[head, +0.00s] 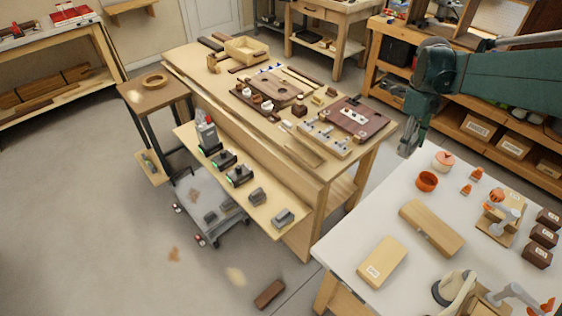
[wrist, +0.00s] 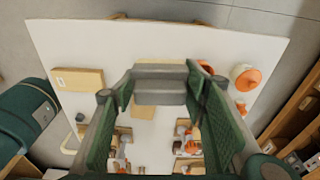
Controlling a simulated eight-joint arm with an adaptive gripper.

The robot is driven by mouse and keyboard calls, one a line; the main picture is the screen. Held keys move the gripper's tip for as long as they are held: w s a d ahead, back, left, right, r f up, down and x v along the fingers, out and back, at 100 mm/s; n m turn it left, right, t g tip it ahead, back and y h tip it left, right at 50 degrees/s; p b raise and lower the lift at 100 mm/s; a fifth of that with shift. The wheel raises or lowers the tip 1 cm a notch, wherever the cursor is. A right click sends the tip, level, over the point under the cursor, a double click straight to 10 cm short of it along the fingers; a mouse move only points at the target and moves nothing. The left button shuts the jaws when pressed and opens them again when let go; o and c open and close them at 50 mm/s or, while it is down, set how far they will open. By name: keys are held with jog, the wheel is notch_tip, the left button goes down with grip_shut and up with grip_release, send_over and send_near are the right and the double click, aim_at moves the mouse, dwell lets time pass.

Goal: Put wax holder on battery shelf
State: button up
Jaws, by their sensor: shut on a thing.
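My gripper (head: 407,146) hangs above the far edge of the white table, fingers pointing down. In the wrist view its two green-padded fingers (wrist: 160,82) are shut on a grey stepped block (wrist: 160,72), probably the wax holder. In the head view the block is too small to tell apart from the fingers. The light wood ledge (head: 268,226) along the front of the long workbench is probably the battery shelf. Black-and-green units (head: 238,176) and grey blocks (head: 282,217) stand on it, left of my gripper.
The white table (head: 340,250) carries wooden boxes (head: 432,228), an orange cup (head: 427,181) and orange-and-white pieces. The workbench top (head: 215,80) holds trays and tools. A low grey cart (head: 212,205) stands below the ledge. Gaps of bare ledge show between the blocks.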

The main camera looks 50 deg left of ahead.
jog(key=s+a+b, duration=0.2)
jog(key=s+a, duration=2.9)
jog(key=s, duration=0.3)
notch_tip(320, 180, down, 27)
jog(key=shift+a+r+m, duration=0.2)
jog(key=shift+a+m, duration=0.05)
jog(key=shift+m, duration=0.15)
jog(key=shift+s, duration=0.1)
jog(key=shift+f+b, duration=0.55)
jog(key=shift+f, duration=2.55)
jog(key=shift+f+b, duration=0.45)
jog(key=shift+f, duration=1.4)
jog(key=shift+f, duration=0.1)
